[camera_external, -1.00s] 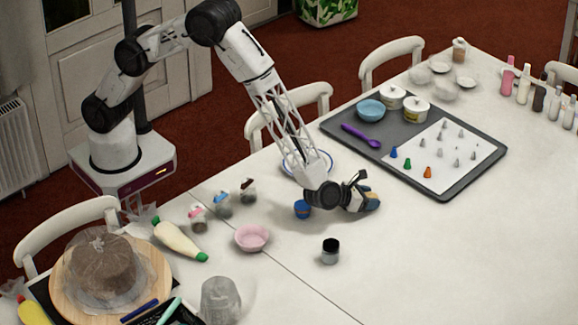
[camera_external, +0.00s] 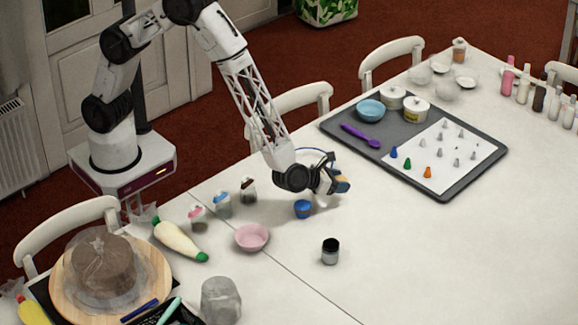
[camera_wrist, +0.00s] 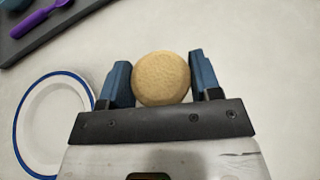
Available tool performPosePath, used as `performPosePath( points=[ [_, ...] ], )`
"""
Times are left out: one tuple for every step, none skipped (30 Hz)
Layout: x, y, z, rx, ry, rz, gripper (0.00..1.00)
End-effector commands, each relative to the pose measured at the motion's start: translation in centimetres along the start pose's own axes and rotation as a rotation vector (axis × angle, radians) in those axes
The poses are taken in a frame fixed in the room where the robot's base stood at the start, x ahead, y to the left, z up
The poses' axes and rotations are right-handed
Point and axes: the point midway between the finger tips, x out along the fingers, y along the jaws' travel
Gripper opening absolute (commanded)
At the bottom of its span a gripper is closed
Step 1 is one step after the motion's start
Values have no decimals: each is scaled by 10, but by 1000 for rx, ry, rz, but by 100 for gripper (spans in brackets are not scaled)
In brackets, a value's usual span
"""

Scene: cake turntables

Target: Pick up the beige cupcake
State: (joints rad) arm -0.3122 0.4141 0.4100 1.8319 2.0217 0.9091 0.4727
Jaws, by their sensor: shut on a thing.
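The beige cupcake (camera_wrist: 161,78) shows in the wrist view as a round tan top between the two blue fingers. My gripper (camera_wrist: 160,80) is shut on it, with one finger at its left side and one at its right. Whether the cupcake is clear of the table is hard to tell.
A white plate with a blue rim (camera_wrist: 47,122) lies left of my gripper. The grey tray (camera_external: 470,190) lies at the right. The table's front right is clear.

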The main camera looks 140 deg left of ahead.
Motion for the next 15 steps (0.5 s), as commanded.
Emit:
performPosePath(
  points=[
    [-6, 6, -1, 0, 0, 0, 34],
    [-10, 9, -2, 0, -1, 0, 34],
    [-14, 12, -2, -1, -1, 0, 34],
    [-16, 15, -4, -1, -1, 0, 34],
    [-19, 18, -5, 0, -1, 0, 34],
    [-22, 21, -6, 0, -1, 0, 34],
    [-25, 23, -6, 0, -1, 0, 34],
    [-27, 25, -6, 0, -1, 0, 34],
    [-29, 28, -7, -1, -1, 0, 34],
    [-31, 29, -8, -1, -1, 0, 34],
    [-32, 31, -8, -1, -1, 1, 34],
    [-34, 33, -9, -1, 0, 1, 34],
    [-36, 34, -9, -1, 0, 1, 34],
    [-37, 35, -10, -1, 0, 1, 34],
    [-38, 36, -10, -1, 0, 1, 34]
  ],
)
